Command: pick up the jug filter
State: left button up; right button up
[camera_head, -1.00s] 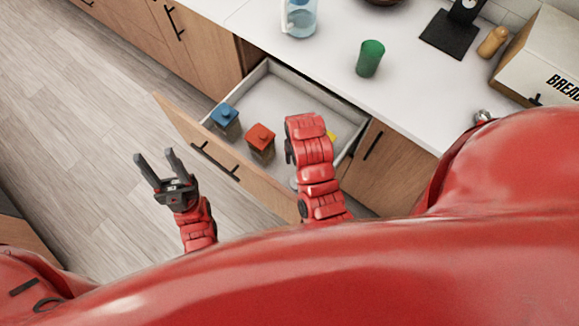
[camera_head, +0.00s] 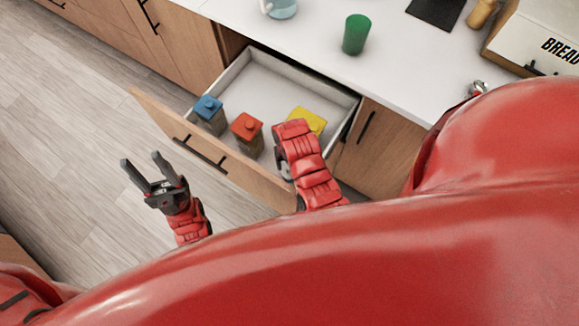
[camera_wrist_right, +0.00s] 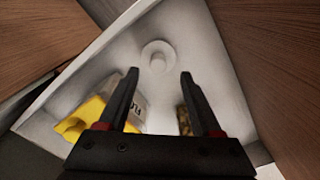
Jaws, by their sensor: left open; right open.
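The jug filter appears to be the small white round piece (camera_wrist_right: 157,57) in the white drawer, in the right wrist view. I cannot make it out surely in the head view, where my right arm covers that part of the drawer. My right gripper (camera_wrist_right: 160,74) is open, its fingers pointing into the drawer with the white piece just beyond and between the tips. Nothing is between its fingers. In the head view the right gripper's fingers are hidden. My left gripper (camera_head: 140,160) is open and empty, outside the drawer front above the floor.
The open drawer (camera_head: 327,84) holds containers with blue (camera_head: 207,106), red (camera_head: 246,126) and yellow (camera_head: 308,120) lids. The yellow one (camera_wrist_right: 83,118) is left of my right fingers. A green cup (camera_head: 356,34) and a clear jug (camera_head: 282,9) stand on the counter.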

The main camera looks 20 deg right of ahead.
jog(key=shift+d+f+p, duration=0.15)
jog(key=shift+f+p, duration=0.75)
jog(key=shift+f, duration=1.7)
jog(key=shift+w, duration=0.1)
grip_shut()
